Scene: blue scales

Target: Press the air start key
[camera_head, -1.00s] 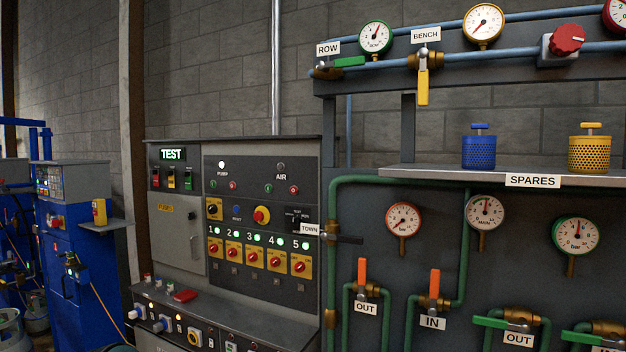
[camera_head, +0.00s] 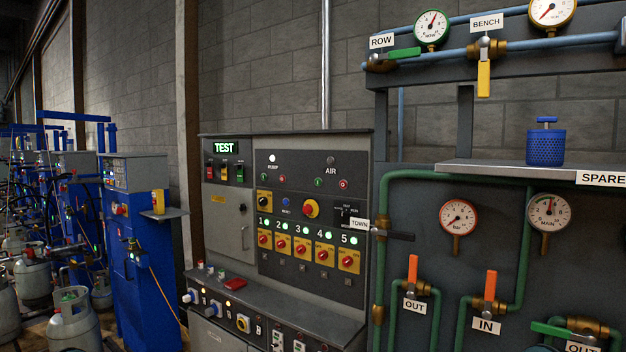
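The grey control panel (camera_head: 312,215) stands against the wall in the middle of the view, with a lit TEST sign (camera_head: 225,147) at its upper left. Under the AIR label are a small green key (camera_head: 318,181) on the left and a red key (camera_head: 343,184) on the right. The round AIR lamp (camera_head: 331,160) above the label looks dark. The PUMP lamp (camera_head: 272,158) to its left is lit white, with another green and red key pair below it. Neither of my grippers is in view.
A sloping desk (camera_head: 290,312) with switches juts out below the panel. A pipe rack (camera_head: 480,185) with gauges and valves stands close on the right; a dark handle by the TOWN tag (camera_head: 360,223) sticks out near the panel. Blue machines (camera_head: 135,250) and gas cylinders (camera_head: 75,315) stand left.

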